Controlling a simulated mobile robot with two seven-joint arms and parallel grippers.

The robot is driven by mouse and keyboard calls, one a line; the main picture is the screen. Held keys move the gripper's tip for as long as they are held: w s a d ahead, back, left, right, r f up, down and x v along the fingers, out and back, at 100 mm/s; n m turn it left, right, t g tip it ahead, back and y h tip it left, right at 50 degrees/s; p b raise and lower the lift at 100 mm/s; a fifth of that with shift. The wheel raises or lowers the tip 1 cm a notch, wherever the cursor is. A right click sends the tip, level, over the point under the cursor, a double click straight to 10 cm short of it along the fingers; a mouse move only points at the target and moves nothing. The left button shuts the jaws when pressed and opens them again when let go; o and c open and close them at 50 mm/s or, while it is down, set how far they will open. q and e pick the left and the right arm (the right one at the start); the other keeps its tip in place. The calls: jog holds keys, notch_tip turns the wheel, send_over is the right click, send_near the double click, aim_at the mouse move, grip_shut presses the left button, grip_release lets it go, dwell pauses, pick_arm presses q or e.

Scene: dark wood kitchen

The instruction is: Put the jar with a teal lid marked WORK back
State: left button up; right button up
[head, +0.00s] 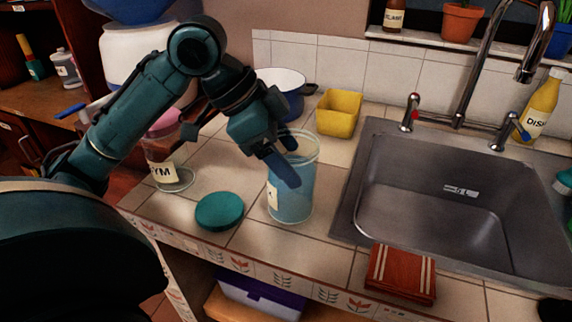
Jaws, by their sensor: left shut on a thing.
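A clear bluish open jar (300,205) stands upright on the tiled counter, left of the sink. Its pale label (272,195) faces left and I cannot read it. A round teal lid (220,211) lies flat on the counter just left of the jar. My left gripper (286,158) reaches down at the jar's mouth, with its fingers at the rim, shut on the jar. The exact contact is partly hidden. My right gripper is not in view.
Another clear jar (165,160), its label ending in "YM", stands to the left behind my arm. A yellow container (339,112) and blue pot (291,95) are behind. The sink (440,215) is right; a folded red cloth (401,275) lies at the front edge.

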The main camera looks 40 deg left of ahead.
pick_arm(q)
jog(key=shift+f, duration=0.55)
jog(key=shift+f, duration=0.15)
jog(key=o, duration=2)
jog(key=p+v, duration=0.1)
jog(key=v, duration=1.1)
jog(key=shift+p, duration=0.3)
